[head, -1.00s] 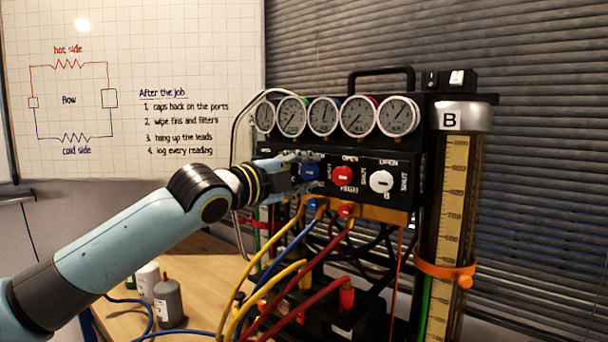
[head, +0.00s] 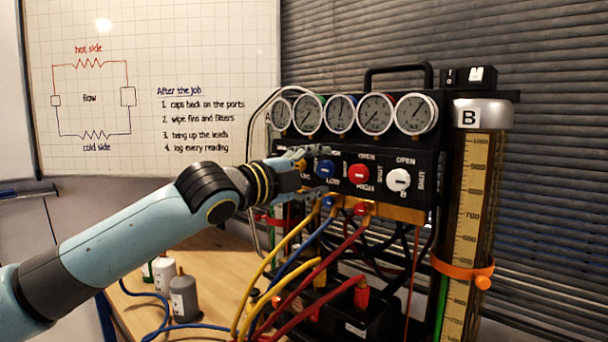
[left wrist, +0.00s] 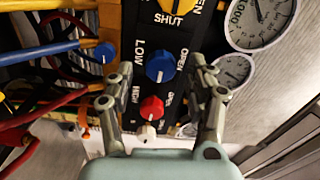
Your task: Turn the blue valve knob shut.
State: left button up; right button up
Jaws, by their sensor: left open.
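The blue valve knob (head: 326,168) is on the black front panel (head: 283,160), left of the red knob. In the left wrist view the blue knob (left wrist: 160,67) lies between LOW and OPEN lettering. My left gripper (head: 312,172) is open just in front of and left of the knob. In the left wrist view its two fingers (left wrist: 154,62) stand on either side of the blue knob, with clear gaps and no visible contact. The SHUT mark of the blue knob is not clearly seen. My right gripper is not in view.
A red knob (head: 358,173) and a white knob (head: 398,180) sit to the right; a yellow knob (left wrist: 178,5) shows in the left wrist view. Gauges (head: 376,115) line the top. Coloured hoses (head: 290,255) hang below. Small bottles (head: 183,297) stand on the wooden table.

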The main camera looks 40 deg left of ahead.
pick_arm(q)
jog(key=s, duration=0.6)
jog(key=shift+a, duration=0.2)
dwell(0.4)
